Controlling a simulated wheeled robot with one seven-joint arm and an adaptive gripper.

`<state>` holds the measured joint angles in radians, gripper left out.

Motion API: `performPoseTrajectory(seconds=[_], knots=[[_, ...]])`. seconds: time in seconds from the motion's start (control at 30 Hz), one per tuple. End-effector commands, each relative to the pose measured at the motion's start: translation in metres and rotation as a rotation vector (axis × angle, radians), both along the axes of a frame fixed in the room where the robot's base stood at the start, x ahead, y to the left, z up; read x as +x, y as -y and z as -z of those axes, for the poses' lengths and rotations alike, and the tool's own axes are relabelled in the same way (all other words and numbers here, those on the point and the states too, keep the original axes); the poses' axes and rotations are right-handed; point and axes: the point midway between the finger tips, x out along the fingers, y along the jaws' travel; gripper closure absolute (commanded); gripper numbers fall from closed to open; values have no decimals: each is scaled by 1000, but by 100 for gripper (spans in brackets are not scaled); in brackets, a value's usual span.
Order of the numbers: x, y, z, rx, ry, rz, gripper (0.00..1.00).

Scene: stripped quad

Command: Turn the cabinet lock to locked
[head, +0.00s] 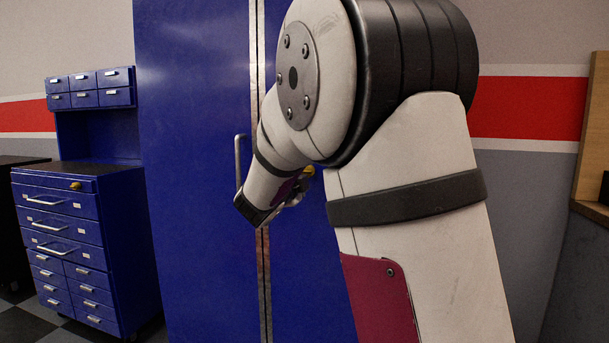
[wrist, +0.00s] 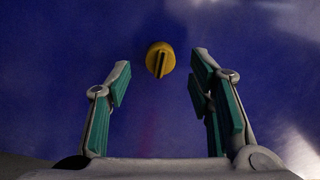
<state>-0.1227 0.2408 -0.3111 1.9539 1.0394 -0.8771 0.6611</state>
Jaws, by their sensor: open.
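The blue cabinet (head: 195,150) stands tall in the middle of the head view, with a vertical metal seam and a bar handle (head: 239,160). Its lock is a round yellow knob (wrist: 160,60) on the blue door in the wrist view, with its ridge close to upright. A bit of yellow (head: 309,170) shows beside my wrist in the head view, mostly hidden by my arm. My gripper (wrist: 158,88) is open, its green-padded fingers left and right of the knob in the picture. The knob appears beyond the fingertips, with no contact visible. My fingers are largely hidden in the head view.
A blue drawer unit (head: 75,240) with a small yellow knob stands left of the cabinet. A wooden-edged piece of furniture (head: 592,140) is at the far right. My arm covers much of the cabinet's right side.

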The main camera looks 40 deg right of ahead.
Motion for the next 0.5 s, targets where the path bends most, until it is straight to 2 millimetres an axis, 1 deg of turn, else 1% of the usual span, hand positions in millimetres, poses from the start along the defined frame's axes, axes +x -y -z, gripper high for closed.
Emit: performPoseTrajectory(seconds=[0.03,0.1,0.3,0.5], knots=[[-7,-10,-1,2,1,-3,52],[-16,-22,-1,1,0,-3,52],[-39,-51,-1,1,0,-3,52],[-52,-66,0,1,1,0,52]])
